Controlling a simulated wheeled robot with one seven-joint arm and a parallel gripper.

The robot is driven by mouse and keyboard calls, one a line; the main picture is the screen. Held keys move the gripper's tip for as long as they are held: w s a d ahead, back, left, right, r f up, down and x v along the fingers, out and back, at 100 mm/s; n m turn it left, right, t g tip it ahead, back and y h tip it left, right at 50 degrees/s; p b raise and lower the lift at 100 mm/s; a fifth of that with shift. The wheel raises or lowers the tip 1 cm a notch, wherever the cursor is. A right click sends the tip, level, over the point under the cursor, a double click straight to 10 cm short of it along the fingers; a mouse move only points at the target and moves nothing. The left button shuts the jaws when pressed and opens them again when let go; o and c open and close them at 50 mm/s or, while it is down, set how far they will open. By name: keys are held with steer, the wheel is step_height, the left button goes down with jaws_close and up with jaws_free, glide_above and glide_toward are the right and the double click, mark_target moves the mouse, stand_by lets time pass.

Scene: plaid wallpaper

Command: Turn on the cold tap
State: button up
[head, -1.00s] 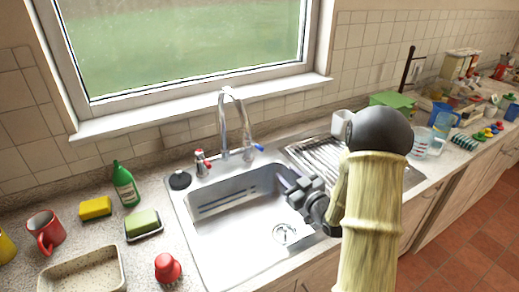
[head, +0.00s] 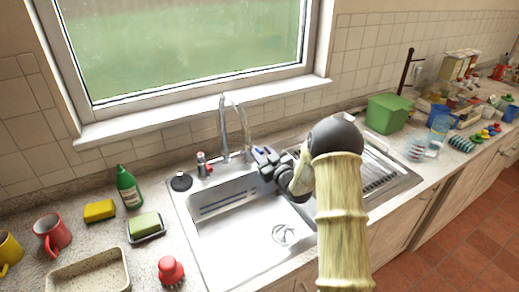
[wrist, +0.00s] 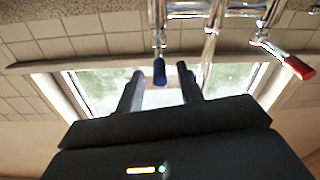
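The chrome tap (head: 223,130) stands behind the sink (head: 235,240), with a tall curved spout. Its red-marked handle (head: 203,160) is on the left in the head view and on the right in the wrist view (wrist: 297,66). The blue-marked cold handle (wrist: 159,72) points towards my gripper in the wrist view; in the head view my gripper mostly hides it. My gripper (head: 264,156) is open at the tap's right side. In the wrist view the blue tip appears between the two fingers (wrist: 160,71); I cannot tell whether they touch it.
A green bottle (head: 128,187), a sponge on a dish (head: 145,226) and mugs (head: 52,233) stand left of the sink. The draining rack (head: 378,168) and a green box (head: 389,113) are to the right. The window sill (head: 200,110) runs behind the tap.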

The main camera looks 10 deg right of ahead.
mark_target(254, 147)
steer(key=shift+x, duration=1.25)
jaws_close()
steer(key=shift+d, duration=0.15)
